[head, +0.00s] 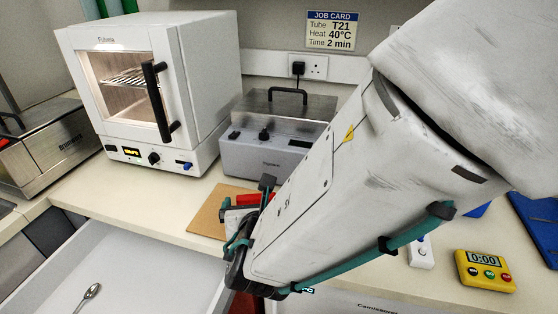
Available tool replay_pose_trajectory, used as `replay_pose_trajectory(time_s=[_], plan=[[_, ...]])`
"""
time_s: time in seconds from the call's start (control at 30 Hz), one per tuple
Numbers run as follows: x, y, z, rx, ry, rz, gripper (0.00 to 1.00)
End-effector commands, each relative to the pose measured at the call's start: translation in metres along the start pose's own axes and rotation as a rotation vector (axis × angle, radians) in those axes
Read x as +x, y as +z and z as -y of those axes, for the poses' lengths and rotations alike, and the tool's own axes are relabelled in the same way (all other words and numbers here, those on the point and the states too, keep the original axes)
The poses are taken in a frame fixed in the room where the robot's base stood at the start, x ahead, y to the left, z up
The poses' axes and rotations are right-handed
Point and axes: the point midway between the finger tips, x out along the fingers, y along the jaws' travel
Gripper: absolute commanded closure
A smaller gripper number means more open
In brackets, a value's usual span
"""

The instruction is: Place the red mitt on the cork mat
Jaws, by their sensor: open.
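The tan cork mat (207,217) lies on the bench in front of the grey lidded unit, its right part hidden by my gripper and arm. My gripper (246,195) is over the mat's right side, with its jaws open. A red piece (256,198), seemingly the red mitt, shows between and behind the fingers. Most of it is hidden, and I cannot tell whether it touches the mat. Another red patch (243,303) shows below my gripper at the bottom edge; I cannot tell what it is.
An open white drawer (165,262) with a spoon (88,294) juts out at front left. A white oven (150,85) and the grey lidded unit (272,140) stand behind. A yellow timer (484,270) and a small white device (420,251) sit right of my arm.

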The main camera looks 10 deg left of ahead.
Motion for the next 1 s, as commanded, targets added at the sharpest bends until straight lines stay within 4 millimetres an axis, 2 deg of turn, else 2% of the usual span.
replay_pose_trajectory(time_s=[0.1,0.3,0.5,0.57,0.67,0.77,0.8,0.9,1.0], plan=[[-0.028,0.001,-0.002,0.0,0.006,0.001,0.0],[-0.057,0.0,-0.001,0.001,0.002,0.001,0.0],[-0.066,0.0,0.001,0.002,-0.002,-0.001,0.0],[-0.065,0.004,0.008,0.025,-0.022,0.0,0.0],[-0.059,0.02,0.045,0.149,-0.127,0.004,0.0],[-0.058,0.043,0.117,0.394,-0.333,0.016,0.0],[-0.063,0.05,0.152,0.519,-0.435,0.025,0.0],[-0.087,0.057,0.236,0.851,-0.697,0.059,0.0],[-0.126,0.05,0.301,1.184,-0.941,0.105,0.0]])
